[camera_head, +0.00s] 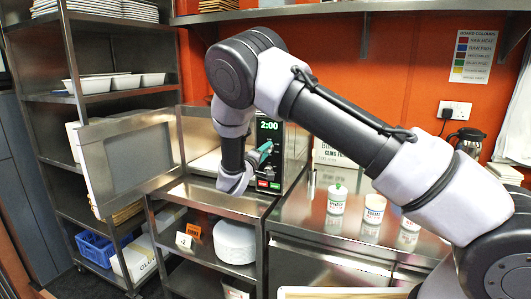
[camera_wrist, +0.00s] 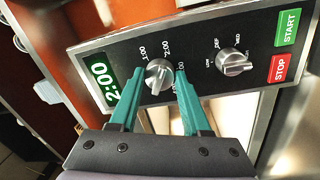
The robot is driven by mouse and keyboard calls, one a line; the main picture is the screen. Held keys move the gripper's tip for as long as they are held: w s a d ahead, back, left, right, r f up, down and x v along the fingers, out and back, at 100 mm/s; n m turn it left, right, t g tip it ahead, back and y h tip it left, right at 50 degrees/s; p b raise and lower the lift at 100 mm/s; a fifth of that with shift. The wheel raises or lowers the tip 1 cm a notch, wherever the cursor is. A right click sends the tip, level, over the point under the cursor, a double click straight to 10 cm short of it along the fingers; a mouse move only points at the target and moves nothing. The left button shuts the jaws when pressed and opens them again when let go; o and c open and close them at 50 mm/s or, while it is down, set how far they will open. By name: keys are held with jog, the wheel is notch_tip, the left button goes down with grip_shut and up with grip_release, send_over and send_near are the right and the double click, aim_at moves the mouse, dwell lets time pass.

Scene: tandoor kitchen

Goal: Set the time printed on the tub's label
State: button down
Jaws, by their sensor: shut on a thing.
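My gripper (camera_wrist: 159,70) is shut on the timer knob (camera_wrist: 158,75) of the oven's control panel (camera_wrist: 225,45), one teal finger on each side. Marks such as 1:00 and 2:00 surround the knob. The panel display reads 2:00 in the wrist view (camera_wrist: 97,88) and in the head view (camera_head: 269,126). A second knob (camera_wrist: 234,63) is beside it, with the green START button (camera_wrist: 288,27) and red STOP button (camera_wrist: 279,68). On the counter are a white tub with a green lid (camera_head: 337,200) and a white tub with red and blue lettering (camera_head: 373,209); no time is readable on their labels.
The oven door (camera_head: 130,165) stands open to the left. A steel counter (camera_head: 300,218) lies right of the oven. A kettle (camera_head: 467,139) stands at the back right. Shelves with trays (camera_head: 105,84) are at left; a white round container (camera_head: 234,242) is below the oven.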

jog(key=shift+c, duration=1.8)
grip_release()
jog(key=v, duration=1)
jog(key=shift+s, duration=0.35)
jog(key=shift+a+f, duration=0.1)
